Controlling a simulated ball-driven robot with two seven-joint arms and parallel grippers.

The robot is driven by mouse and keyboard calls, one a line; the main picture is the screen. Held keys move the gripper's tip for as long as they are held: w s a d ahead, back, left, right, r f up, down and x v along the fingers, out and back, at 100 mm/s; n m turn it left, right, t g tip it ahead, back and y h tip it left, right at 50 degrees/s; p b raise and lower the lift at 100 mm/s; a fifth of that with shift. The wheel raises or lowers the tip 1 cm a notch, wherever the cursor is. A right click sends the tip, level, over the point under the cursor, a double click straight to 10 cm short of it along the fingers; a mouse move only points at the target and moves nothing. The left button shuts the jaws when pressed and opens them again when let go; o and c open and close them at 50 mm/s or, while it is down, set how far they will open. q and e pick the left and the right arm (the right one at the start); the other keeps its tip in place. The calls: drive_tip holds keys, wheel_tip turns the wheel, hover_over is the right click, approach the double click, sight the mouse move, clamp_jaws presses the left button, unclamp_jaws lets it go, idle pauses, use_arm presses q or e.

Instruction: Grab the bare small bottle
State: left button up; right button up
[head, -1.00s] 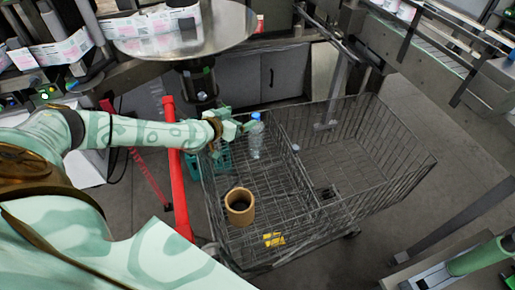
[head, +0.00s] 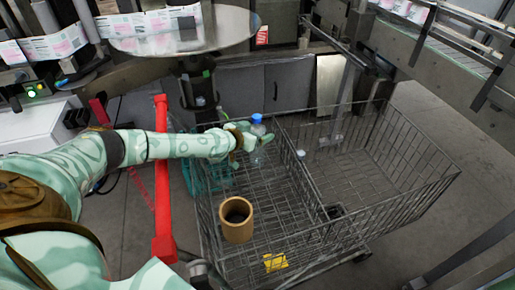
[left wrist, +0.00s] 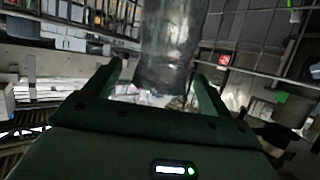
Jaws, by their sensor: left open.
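The bare small bottle (head: 258,155) is clear with a blue cap and no label. It stands upright in the left part of the wire cart (head: 325,215), near its back. My left gripper (head: 254,140) is open at the bottle, with its fingers around the height of the upper body. In the left wrist view, the clear bottle (left wrist: 170,40) shows between the two spread fingers of my left gripper (left wrist: 157,80). I cannot tell whether either finger touches it. My right gripper is not in view.
A brown hollow roll (head: 237,222) and a yellow item (head: 276,262) are in the cart's front left. A small pale item (head: 301,154) is by the divider. A teal crate (head: 205,180) and a red bar (head: 162,180) are left of the bottle. The cart's right part looks empty.

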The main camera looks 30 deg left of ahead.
use_arm(q)
drive_tip(key=shift+w+f, duration=0.6)
drive_tip(key=shift+w, duration=0.15)
drive_tip(key=shift+w+b, duration=0.35)
drive_tip(key=shift+w, duration=0.05)
drive_tip(key=shift+s+r, duration=0.1)
drive_tip(key=shift+r, duration=0.1)
drive_tip(key=shift+c, duration=0.5)
clamp_jaws()
